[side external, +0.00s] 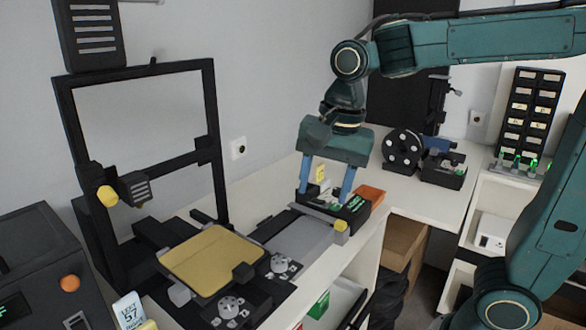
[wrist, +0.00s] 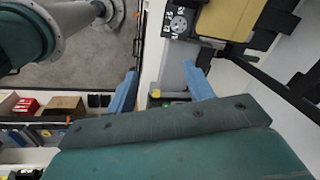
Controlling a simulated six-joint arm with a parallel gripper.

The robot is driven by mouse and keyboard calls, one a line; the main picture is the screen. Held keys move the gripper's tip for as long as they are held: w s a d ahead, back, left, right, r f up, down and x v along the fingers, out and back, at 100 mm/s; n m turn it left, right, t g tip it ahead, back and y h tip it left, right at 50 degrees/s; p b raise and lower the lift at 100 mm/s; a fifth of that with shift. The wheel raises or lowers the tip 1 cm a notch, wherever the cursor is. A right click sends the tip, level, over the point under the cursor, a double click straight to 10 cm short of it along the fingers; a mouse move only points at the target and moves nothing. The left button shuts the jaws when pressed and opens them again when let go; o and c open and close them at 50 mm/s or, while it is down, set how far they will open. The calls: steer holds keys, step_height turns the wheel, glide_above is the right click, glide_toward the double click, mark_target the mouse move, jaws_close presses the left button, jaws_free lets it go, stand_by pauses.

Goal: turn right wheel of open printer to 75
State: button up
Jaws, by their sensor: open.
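The open printer is a black upright frame (side external: 212,110) with a yellow bed (side external: 212,258) at its base. Two grey dial wheels sit on the base: one in front of the bed (side external: 230,307), and the right wheel (side external: 279,263) beside the bed's right corner. One dial with marks around it (wrist: 180,22) shows at the top of the wrist view; its setting is too small to read. My gripper (side external: 324,197) is open, fingers pointing down, right of and apart from the right wheel. Its blue fingers also show in the wrist view (wrist: 160,92), with no wheel between them.
A small dark device with green lettering (side external: 352,207) stands at or just behind my fingertips; contact is unclear. An orange tray (side external: 370,195) is beside it. A black spool (side external: 403,148) stands farther back. A dark control box (side external: 38,265) is at left.

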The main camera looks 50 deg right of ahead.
mark_target(279, 259)
steer(key=w+a+f+m+g, duration=0.2)
steer(key=w+a+m, duration=0.1)
steer(key=w+m, duration=0.4)
steer(key=shift+a+f+m, duration=0.3)
steer(key=shift+a, duration=0.1)
steer(key=shift+w+f, duration=0.1)
step_height(279, 259, down, 14)
steer(key=shift+r, duration=0.2)
stand_by(0.3)
steer(key=c, duration=1)
